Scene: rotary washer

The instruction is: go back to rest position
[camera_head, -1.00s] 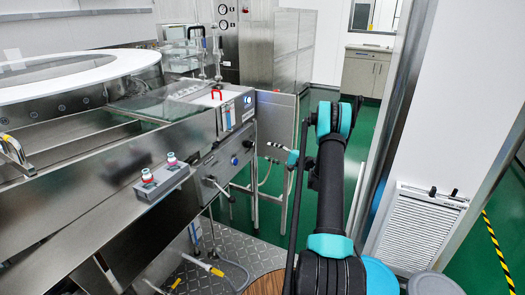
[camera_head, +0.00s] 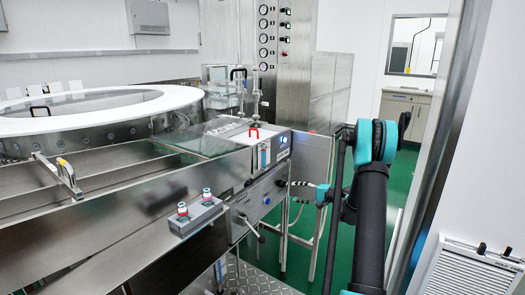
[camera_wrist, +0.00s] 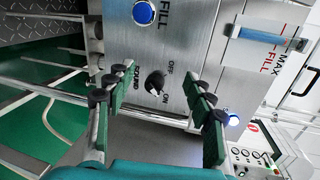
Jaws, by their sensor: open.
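My gripper (camera_wrist: 160,95) is open and empty in the wrist view. Its dark green finger pads stand apart in front of the metal control panel (camera_wrist: 205,50). In the head view my gripper (camera_head: 302,185) shows small, just right of the washer's panel end (camera_head: 262,195), with my dark and teal arm (camera_head: 369,210) on the right. I cannot tell how far the fingers are from the panel.
The steel washer with its white ring (camera_head: 110,118) fills the left. A door frame (camera_head: 450,130) and a white vent unit (camera_head: 470,275) stand on the right. Green floor (camera_head: 400,180) is open behind my arm.

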